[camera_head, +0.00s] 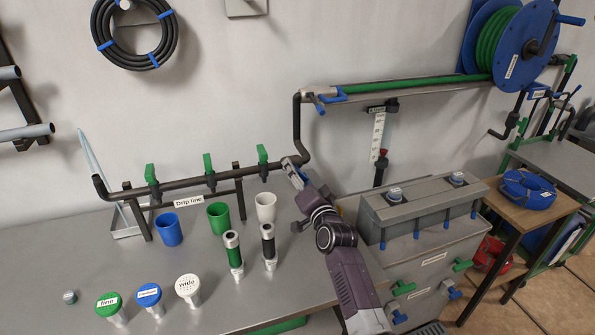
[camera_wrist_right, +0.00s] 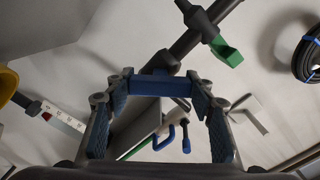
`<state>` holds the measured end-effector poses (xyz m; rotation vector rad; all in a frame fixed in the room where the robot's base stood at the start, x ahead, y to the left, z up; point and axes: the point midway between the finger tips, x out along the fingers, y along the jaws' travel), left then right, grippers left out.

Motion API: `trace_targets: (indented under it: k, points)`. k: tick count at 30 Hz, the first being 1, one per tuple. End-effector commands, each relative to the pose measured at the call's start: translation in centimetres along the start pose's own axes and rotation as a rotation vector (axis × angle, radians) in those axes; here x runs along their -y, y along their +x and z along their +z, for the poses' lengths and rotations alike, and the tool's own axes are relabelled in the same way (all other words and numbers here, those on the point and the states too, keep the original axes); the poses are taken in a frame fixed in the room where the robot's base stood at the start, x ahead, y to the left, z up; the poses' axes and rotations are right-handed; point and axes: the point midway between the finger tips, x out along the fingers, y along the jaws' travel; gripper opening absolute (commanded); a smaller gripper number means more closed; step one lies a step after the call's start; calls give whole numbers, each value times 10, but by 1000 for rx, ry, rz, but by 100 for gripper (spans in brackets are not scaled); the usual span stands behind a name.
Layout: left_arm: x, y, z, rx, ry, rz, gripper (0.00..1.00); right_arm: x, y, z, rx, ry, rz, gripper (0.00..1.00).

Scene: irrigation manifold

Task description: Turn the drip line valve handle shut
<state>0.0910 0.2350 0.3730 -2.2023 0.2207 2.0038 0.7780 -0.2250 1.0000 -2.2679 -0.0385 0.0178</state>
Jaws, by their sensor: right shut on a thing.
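The dark drip line pipe (camera_head: 225,178), labelled "Drip line", runs along the back of the bench, with several valves on it. Three green upright handles, such as the one at right (camera_head: 262,154), stand on it. My right gripper (camera_head: 291,166) is at the pipe's right end, by the bend upward, and hides what it holds in the head view. In the right wrist view, a blue handle (camera_wrist_right: 160,88) lies crosswise between the fingers, and my gripper (camera_wrist_right: 160,95) is shut on it. The handle lies at an angle to the pipe (camera_wrist_right: 188,42) there. My left gripper is out of view.
Blue, green (camera_head: 218,217) and white cups stand below the pipe. Two filter cylinders (camera_head: 234,256) and several labelled nozzle heads (camera_head: 149,295) stand in front. A grey box (camera_head: 425,207) is right of my arm. A hose reel (camera_head: 508,45) hangs upper right.

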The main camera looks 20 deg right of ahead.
Motion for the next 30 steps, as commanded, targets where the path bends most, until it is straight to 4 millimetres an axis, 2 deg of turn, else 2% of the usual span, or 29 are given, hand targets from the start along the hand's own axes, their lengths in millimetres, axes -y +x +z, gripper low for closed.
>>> trace_targets:
  k: [18, 30]
  points:
    - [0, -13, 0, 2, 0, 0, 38, 0, 0, 0, 0, 552, 1, 26]
    - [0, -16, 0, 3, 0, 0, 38, 0, 0, 0, 1, 741, 1, 26]
